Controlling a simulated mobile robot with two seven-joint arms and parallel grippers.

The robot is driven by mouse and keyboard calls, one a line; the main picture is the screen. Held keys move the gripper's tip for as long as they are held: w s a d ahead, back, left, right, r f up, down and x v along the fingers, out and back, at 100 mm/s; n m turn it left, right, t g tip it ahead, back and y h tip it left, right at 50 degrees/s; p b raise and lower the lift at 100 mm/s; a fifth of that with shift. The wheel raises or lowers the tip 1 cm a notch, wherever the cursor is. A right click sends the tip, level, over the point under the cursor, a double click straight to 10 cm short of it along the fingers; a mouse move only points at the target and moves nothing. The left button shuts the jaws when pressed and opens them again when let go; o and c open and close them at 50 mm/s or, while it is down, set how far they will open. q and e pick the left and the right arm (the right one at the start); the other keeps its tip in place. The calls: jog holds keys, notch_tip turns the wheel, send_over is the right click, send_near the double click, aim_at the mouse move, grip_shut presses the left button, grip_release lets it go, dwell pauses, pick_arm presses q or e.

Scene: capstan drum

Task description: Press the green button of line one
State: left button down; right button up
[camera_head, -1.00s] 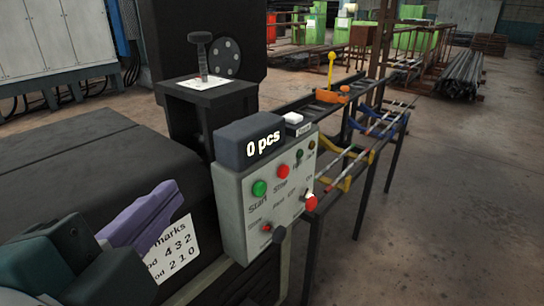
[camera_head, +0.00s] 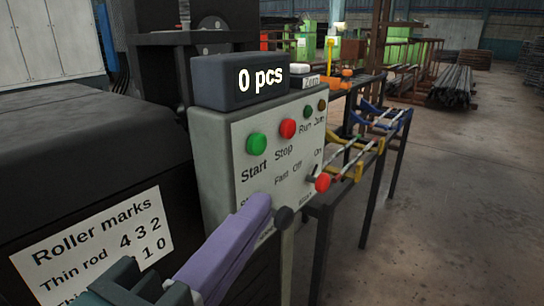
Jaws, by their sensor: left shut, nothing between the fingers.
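The green Start button (camera_head: 257,143) is on the upper left of the grey control box (camera_head: 212,165), beside the red Stop button (camera_head: 288,128). The counter display (camera_head: 240,80) on top of the box reads "0 pcs". My left gripper (camera_head: 262,205) comes in from below with purple fingers shut and empty. Its tip is below the green button in the picture and covers the lower left of the panel; I cannot tell its distance from the panel face. My right gripper is not in view.
A dark ball-ended lever (camera_head: 284,217) stands just right of my fingertips. A red knob (camera_head: 322,182) juts from the panel's lower right. The roller marks sign (camera_head: 95,245) is on the dark machine at left. Rod racks (camera_head: 375,150) stand at right, with open floor beyond.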

aim_at(257, 144)
pick_arm(q)
jog(key=w, duration=1.1)
jog(key=shift+w+d, duration=0.25)
jog(key=shift+w, duration=0.1)
